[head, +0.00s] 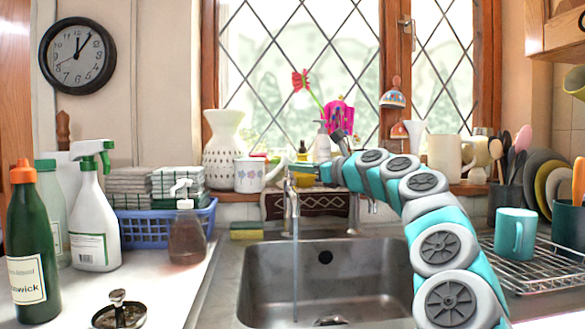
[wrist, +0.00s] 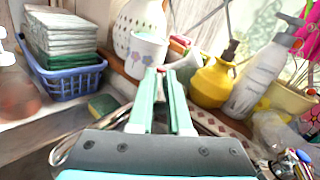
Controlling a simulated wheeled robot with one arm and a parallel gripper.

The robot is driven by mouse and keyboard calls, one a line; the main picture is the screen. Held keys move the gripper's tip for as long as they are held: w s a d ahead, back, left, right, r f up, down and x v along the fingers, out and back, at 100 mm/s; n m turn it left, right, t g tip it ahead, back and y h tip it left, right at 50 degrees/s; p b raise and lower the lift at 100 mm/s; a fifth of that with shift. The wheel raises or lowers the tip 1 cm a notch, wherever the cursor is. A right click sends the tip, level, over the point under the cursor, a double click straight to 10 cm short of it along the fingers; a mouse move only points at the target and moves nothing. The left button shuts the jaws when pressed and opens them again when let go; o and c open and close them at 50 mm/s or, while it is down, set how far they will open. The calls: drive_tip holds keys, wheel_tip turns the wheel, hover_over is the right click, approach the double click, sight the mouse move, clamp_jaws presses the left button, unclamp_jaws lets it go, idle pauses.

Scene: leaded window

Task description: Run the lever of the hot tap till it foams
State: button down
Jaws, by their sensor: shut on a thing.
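A chrome tap (head: 290,203) stands at the back of the sink, left of its middle. A thin, clear stream of water (head: 295,270) falls from it into the basin. My gripper (head: 300,170) is at the top of this tap, reached from the right by my arm. In the wrist view my gripper's two pale green fingers (wrist: 161,85) are close together, shut on the tap's lever. The lever itself is mostly hidden by the fingers. Chrome parts show beside and below the fingers. I cannot read any hot or cold marking.
The steel sink (head: 255,285) lies below. A yellow-green sponge (head: 246,230) and a blue basket (head: 140,228) of cloths stand left. The sill behind holds a white vase (head: 223,140) and a mug (head: 250,175). A dish rack (head: 535,275) with a teal mug (head: 514,233) is right.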

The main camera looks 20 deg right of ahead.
idle(0.3)
drive_tip(key=c, duration=0.9)
unclamp_jaws()
drive_tip(key=shift+o, duration=0.2)
drive_tip(key=shift+s, duration=0.1)
drive_tip(key=v, duration=0.7)
drive_tip(key=shift+s+d+b, duration=0.15)
drive_tip(key=shift+s+b, duration=0.15)
drive_tip(key=shift+b, duration=0.15)
